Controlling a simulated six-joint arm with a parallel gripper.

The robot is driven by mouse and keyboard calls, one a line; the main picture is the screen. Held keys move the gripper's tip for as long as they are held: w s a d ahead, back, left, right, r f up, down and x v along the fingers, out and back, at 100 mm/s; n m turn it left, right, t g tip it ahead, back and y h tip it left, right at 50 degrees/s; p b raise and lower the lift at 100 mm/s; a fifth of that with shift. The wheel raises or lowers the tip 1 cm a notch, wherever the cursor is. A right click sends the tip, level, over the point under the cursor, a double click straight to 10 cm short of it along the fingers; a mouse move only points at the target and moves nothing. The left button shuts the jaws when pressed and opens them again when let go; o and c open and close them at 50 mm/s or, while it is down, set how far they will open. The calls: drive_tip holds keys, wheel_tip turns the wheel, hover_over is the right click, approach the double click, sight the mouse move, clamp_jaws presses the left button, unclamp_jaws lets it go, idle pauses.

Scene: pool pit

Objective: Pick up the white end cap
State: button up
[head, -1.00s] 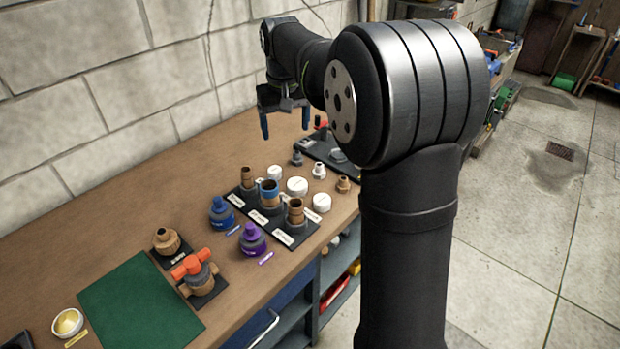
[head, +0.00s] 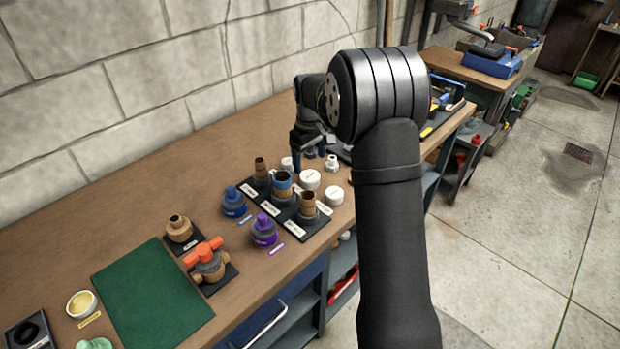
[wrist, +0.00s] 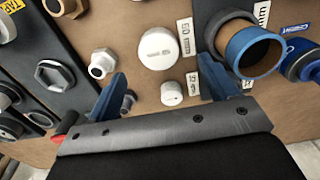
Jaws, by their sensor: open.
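Several white round caps stand on the bench. In the head view a larger one (head: 309,179) sits beside the black fitting rack, another (head: 334,195) is at its right, and a small one (head: 287,165) is behind. My gripper (head: 310,158) is low over the bench there, partly behind my arm. In the wrist view my gripper (wrist: 162,72) is open, its blue fingers apart and empty. A small white cap (wrist: 171,93) shows between the fingers, below them. A larger white cap (wrist: 158,48) lies just beyond the fingertips. I cannot tell which cap is the end cap.
A rack (head: 251,193) holds tan pipe fittings, one with a blue collar (wrist: 253,50) close to the right finger. A hex fitting (wrist: 102,63) stands near the left finger. Blue (head: 234,202) and purple (head: 264,229) fittings are nearer. The green mat (head: 150,295) is clear.

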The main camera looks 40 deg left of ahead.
sight(310, 175)
drive_tip(key=shift+w+a+f, duration=0.1)
drive_tip(key=shift+f, duration=1.65)
drive_tip(key=shift+w+a+f, duration=0.1)
drive_tip(key=shift+f, duration=1.6)
drive_tip(key=c, duration=1)
